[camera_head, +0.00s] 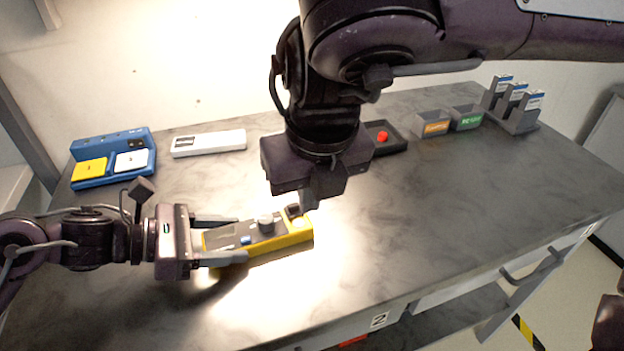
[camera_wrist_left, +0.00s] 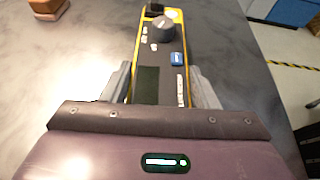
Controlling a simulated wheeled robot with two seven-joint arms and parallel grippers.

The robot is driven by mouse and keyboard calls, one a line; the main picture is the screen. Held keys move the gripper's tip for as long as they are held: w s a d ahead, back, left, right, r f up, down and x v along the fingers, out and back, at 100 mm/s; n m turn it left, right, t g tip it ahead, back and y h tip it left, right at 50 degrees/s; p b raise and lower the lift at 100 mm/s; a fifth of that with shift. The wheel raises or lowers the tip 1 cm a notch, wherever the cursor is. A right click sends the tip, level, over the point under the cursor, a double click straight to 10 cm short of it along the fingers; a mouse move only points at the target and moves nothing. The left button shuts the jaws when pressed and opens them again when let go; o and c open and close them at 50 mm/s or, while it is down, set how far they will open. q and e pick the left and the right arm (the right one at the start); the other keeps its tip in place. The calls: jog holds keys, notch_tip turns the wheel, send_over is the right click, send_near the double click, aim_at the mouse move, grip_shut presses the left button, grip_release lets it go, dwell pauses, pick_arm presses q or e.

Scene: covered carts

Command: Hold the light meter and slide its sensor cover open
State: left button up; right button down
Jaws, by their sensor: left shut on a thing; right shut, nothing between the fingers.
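The light meter (camera_head: 272,238) is yellow with a dark face, a grey knob (camera_head: 266,222) and a blue button. My left gripper (camera_head: 242,238) is shut on its near end, one finger along each side; the wrist view shows the same hold on the meter (camera_wrist_left: 160,60). At the far end, a small dark sensor cover (camera_head: 293,211) sits beside a pale round sensor (camera_wrist_left: 173,14), which shows at least partly uncovered. My right gripper (camera_head: 308,203) is shut and empty, pointing down just above that end, close to the cover; whether it touches I cannot tell.
Behind stand a blue case (camera_head: 113,160) with yellow and white pads, a white device (camera_head: 208,143), a dark tray (camera_head: 393,143) with a red button, two labelled bins (camera_head: 432,125) and a rack (camera_head: 522,120). The tabletop to the right is clear.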

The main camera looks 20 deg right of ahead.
jog(key=shift+v, duration=1.35)
pick_arm(q)
jog(key=o, duration=1.2)
